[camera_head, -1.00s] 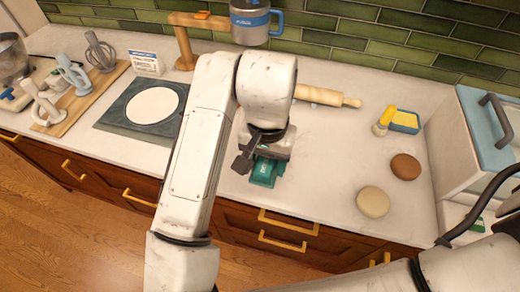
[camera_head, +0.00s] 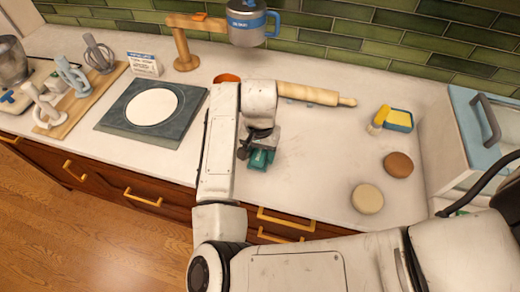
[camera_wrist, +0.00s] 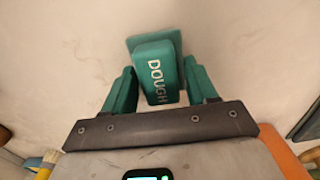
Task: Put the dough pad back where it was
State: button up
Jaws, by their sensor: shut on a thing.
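The dough pad (camera_wrist: 157,72) is a teal block with DOUGH in white letters and a wider flat base plate. It sits between the teal fingers of my gripper (camera_wrist: 160,88), which is shut on it. In the head view, the pad (camera_head: 260,159) shows below my gripper (camera_head: 258,150), over the pale counter near its front edge. I cannot tell whether its base touches the counter. My gripper hides its upper part in the head view.
A dark square board (camera_head: 150,132) with a white disc lies to the left. A rolling pin (camera_head: 310,94) lies behind; a yellow-and-blue sponge (camera_head: 398,120), brown round (camera_head: 398,164) and beige round (camera_head: 367,198) are right. The counter between is clear.

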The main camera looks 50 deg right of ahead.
aim_at(260, 152)
jog(key=shift+f, duration=0.2)
jog(key=o, duration=1)
jog(key=shift+r, duration=0.1)
notch_tip(260, 152, up, 12)
jog(key=shift+r+b, duration=0.1)
jog(key=shift+b, duration=0.55)
jog(key=shift+s, duration=0.1)
